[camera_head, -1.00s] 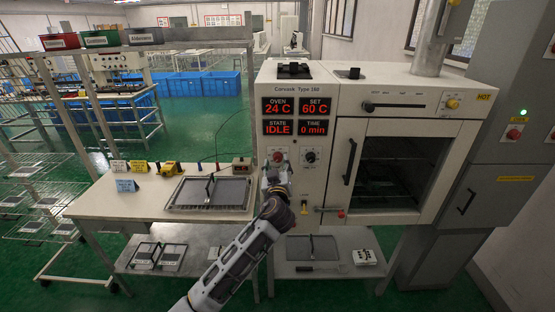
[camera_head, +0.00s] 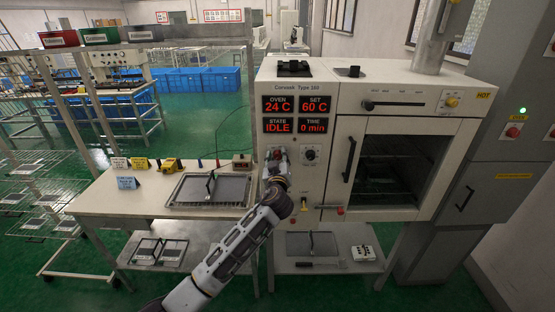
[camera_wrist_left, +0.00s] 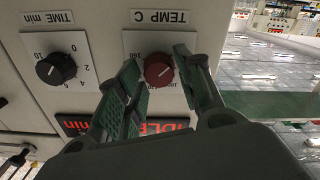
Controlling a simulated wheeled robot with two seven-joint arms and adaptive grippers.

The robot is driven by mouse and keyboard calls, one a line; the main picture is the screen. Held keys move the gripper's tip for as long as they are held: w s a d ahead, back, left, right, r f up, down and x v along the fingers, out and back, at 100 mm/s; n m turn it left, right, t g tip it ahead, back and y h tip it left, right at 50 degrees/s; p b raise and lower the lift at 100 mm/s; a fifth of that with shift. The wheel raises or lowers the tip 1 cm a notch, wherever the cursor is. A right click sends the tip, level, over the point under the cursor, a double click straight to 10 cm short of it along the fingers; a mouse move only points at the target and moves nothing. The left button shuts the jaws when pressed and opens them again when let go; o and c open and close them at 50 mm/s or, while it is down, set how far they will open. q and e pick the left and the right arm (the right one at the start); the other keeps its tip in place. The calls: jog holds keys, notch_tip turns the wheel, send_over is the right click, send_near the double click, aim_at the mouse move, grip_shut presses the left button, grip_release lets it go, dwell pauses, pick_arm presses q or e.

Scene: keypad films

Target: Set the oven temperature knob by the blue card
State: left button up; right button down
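The red temperature knob (camera_wrist_left: 158,71), labelled TEMP C, is on the oven's control panel (camera_wrist_left: 90,30). In the left wrist view my left gripper (camera_wrist_left: 157,61) is open, with one finger on each side of the knob; I cannot tell whether they touch it. In the head view my left gripper (camera_head: 277,160) is at the panel and partly hides the knob. The display (camera_head: 297,115) reads OVEN 24 C, SET 60 C, IDLE, 0 min. The blue card (camera_head: 127,183) stands on the left table; its text is too small to read. My right gripper is not in view.
The black TIME knob (camera_wrist_left: 56,68) is beside the red one. The oven door (camera_head: 393,170) is shut. A grey tray (camera_head: 180,204) lies on the left table (camera_head: 100,204), near more cards (camera_head: 138,164) and a yellow object (camera_head: 171,165). A lower shelf (camera_head: 325,267) holds small items.

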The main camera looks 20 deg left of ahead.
pick_arm(q)
jog(key=c, duration=0.6)
